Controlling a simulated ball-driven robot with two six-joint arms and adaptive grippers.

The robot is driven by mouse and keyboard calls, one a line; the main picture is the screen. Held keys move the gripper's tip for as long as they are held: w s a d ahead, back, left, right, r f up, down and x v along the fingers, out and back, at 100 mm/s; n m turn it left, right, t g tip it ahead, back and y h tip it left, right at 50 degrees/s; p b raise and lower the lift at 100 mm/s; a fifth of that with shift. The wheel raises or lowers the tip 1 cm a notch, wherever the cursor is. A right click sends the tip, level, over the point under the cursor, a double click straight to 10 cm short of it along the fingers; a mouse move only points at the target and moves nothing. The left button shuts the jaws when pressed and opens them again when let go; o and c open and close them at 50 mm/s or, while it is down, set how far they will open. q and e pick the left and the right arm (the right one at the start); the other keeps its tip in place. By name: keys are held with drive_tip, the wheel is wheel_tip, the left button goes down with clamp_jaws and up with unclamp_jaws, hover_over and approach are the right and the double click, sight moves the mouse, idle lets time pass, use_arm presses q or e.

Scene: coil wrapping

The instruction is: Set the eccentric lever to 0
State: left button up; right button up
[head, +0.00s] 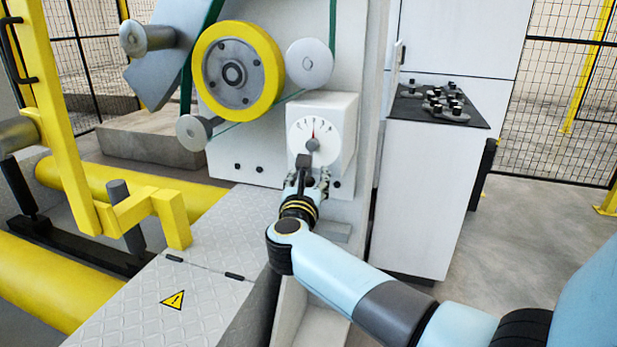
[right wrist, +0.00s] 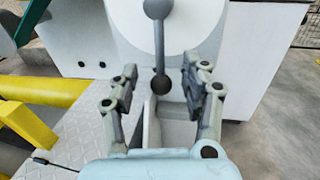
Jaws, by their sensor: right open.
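The eccentric lever (right wrist: 159,50) is a grey rod with a round hub at the top and a dark ball knob (right wrist: 160,84) at its lower end. My right gripper (right wrist: 160,66) is open, with one finger on each side of the lever's lower part. Gaps show between the rod and both fingers. In the head view the right gripper (head: 307,178) is just below the dial and partly hides the lever. My left gripper is not in view.
A yellow-rimmed wheel (head: 266,75) and grey rollers (head: 310,63) are above the dial. A white cabinet (head: 420,190) with a black knob panel (head: 440,106) stands to the right. A metal tread plate (head: 205,275) and yellow frame (head: 65,120) are at left.

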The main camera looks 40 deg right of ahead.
drive_tip(key=shift+w+d, duration=0.35)
drive_tip(key=shift+d, duration=0.15)
clamp_jaws()
